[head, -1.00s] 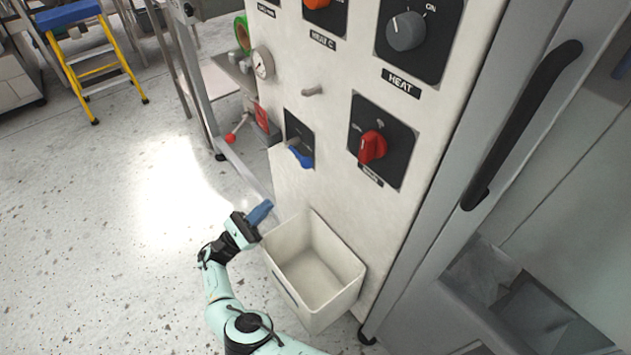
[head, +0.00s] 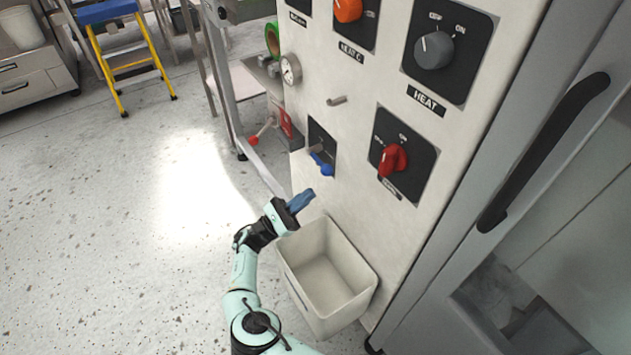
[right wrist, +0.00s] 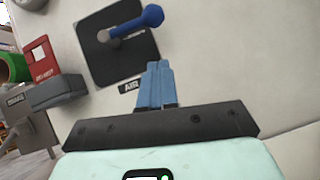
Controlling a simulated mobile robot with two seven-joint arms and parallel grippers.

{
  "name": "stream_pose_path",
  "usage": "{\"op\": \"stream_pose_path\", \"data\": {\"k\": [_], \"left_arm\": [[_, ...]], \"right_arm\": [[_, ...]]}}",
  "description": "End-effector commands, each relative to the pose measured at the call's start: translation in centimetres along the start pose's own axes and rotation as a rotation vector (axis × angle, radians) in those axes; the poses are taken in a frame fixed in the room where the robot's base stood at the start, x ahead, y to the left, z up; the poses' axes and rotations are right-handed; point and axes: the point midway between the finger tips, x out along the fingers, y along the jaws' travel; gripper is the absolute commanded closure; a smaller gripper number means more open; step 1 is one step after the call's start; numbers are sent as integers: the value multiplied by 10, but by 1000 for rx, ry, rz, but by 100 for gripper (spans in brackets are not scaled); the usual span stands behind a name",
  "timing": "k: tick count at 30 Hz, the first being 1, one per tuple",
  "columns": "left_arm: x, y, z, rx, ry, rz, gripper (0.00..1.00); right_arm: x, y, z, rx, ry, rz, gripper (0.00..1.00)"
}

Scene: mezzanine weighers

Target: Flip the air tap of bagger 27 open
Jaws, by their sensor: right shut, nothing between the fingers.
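The air tap is a blue lever handle (head: 322,164) on a dark square plate (head: 322,146) on the white machine front, below a bare peg. In the right wrist view the blue handle (right wrist: 150,17) points to the right and slightly up on its plate (right wrist: 108,50), with an "AIR" label (right wrist: 130,86) below the plate. My right gripper (head: 304,198) is below the tap, its blue fingers together and empty, apart from the handle. In the right wrist view the shut fingertips (right wrist: 157,68) lie just below the plate's lower right corner. My left gripper is not in view.
A red knob (head: 393,158) sits right of the tap, with the HEAT knob (head: 434,50) above. An open cream bin (head: 318,308) stands below my gripper. A red-tipped lever (head: 254,140) is at the left. A black door handle (head: 545,150) stands out at the right.

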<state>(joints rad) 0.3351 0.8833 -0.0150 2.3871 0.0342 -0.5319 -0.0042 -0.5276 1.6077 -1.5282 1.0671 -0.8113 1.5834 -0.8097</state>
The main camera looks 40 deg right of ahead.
Motion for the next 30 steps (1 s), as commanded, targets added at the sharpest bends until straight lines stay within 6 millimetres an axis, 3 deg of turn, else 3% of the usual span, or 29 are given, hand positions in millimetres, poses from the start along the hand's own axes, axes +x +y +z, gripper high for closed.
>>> {"op": "stream_pose_path", "data": {"k": [3,10,30], "left_arm": [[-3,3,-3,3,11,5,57],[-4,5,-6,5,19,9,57],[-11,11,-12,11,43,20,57]], "right_arm": [[25,-1,1,-2,-2,-3,100],[44,0,23,1,0,0,100],[50,0,30,-15,0,11,100]]}}
